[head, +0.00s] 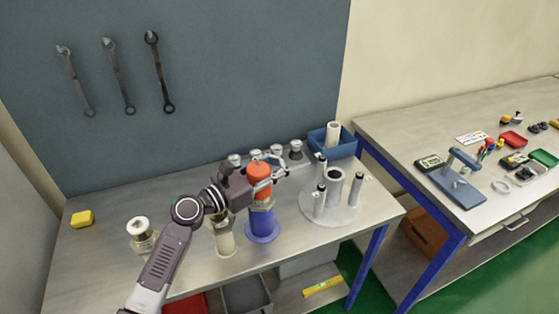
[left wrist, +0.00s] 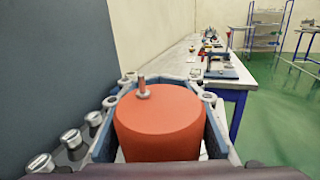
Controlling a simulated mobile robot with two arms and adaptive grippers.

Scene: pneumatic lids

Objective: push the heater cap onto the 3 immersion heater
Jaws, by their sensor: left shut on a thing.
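An orange heater cap (left wrist: 160,125) with a small metal stud on top fills the middle of the left wrist view. My left gripper (head: 262,172) is shut around the cap's sides, which also show orange in the head view (head: 259,169). Directly below it stands an upright blue cylinder (head: 263,226) with a tan-metal upper part, near the table's front. I cannot tell whether the cap touches it, as the gripper covers the join. A cream cylinder (head: 222,238) and a short white-topped metal one (head: 141,234) stand to the left. No number is readable. My right gripper is not in view.
Several small metal fittings (head: 296,149) line the back of the table. A round grey stand (head: 335,210) with upright cylinders and a blue bin (head: 317,139) are to the right. A yellow block (head: 82,218) lies far left. A second bench (head: 400,128) stands at right.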

